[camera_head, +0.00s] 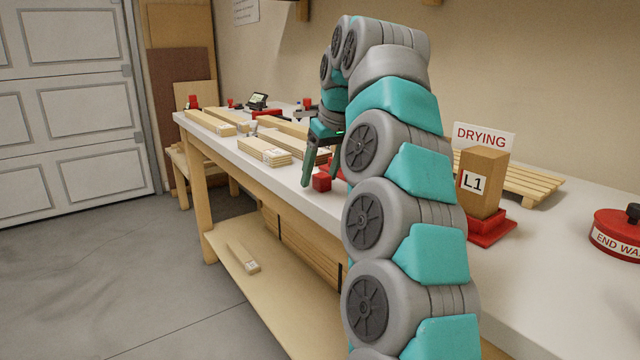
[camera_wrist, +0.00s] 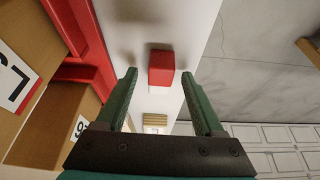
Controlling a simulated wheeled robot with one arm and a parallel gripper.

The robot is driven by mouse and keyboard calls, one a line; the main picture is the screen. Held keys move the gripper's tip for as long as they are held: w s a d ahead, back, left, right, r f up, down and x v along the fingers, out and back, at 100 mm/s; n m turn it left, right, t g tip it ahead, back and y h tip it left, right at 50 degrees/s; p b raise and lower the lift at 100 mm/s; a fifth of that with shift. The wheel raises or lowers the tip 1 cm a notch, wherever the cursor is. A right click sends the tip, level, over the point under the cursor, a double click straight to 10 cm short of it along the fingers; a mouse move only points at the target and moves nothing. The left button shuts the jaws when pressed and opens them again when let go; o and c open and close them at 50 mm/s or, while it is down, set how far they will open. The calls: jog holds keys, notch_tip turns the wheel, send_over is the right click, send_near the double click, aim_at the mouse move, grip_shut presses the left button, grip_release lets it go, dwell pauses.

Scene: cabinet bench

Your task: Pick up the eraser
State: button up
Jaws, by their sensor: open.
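A small red block (camera_head: 321,181), which I take to be the eraser, sits on the white bench top near its front edge. It also shows in the wrist view (camera_wrist: 161,66), upper middle, with a paler strip at its lower end. My gripper (camera_head: 319,174) points down over the bench at the block. In the wrist view its two green fingers (camera_wrist: 159,76) are spread apart with nothing held. The block appears between the fingertips there, with a gap on each side. How far the tips are above it I cannot tell.
Stacked boards (camera_head: 265,151) lie on the bench left of my gripper. A box labelled L1 (camera_head: 482,182) on a red base, a wooden pallet (camera_head: 520,178) and a red tin (camera_head: 612,232) stand to the right. My arm hides the bench middle.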

grip_shut()
dwell(0.5)
